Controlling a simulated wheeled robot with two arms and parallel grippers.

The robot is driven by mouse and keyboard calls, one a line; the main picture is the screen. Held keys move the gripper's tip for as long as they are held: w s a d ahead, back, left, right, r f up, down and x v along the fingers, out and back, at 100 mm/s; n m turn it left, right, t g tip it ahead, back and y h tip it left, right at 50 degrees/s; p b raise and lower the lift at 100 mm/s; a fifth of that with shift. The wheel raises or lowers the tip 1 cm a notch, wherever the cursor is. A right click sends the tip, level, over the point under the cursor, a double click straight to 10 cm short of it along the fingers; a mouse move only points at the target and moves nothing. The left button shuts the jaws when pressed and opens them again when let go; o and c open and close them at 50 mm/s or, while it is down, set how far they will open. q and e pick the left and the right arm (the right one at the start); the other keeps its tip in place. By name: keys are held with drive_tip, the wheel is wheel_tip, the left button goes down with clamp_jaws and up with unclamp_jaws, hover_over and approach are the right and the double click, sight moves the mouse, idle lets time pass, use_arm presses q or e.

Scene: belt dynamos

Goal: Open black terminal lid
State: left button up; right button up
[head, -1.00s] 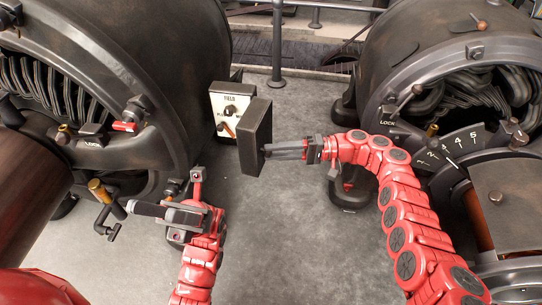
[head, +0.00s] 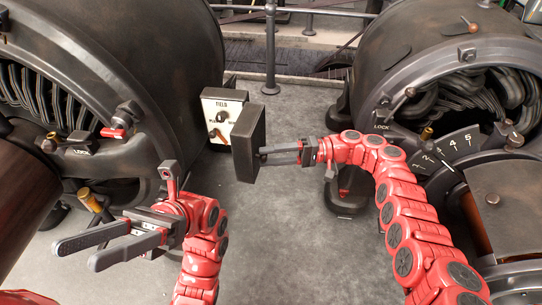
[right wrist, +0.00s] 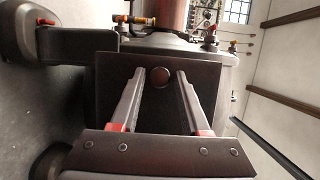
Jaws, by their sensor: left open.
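The black terminal lid (head: 249,143) is a dark upright rectangular panel in front of the FIELD control plate. A small round knob (right wrist: 160,78) shows on its face in the right wrist view. My right gripper (head: 266,156) is at the lid's right face. In the right wrist view its two fingers (right wrist: 161,76) stand apart, one on each side of the knob, with a narrow gap visible at each side. My left gripper (head: 74,256) is open and empty at the lower left, away from the lid, its fingers pointing left.
A large dark dynamo (head: 150,60) stands at left, another (head: 425,60) at right with a numbered dial (head: 450,150). A railing (head: 270,50) runs behind.

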drive_tip(key=shift+o, duration=0.8)
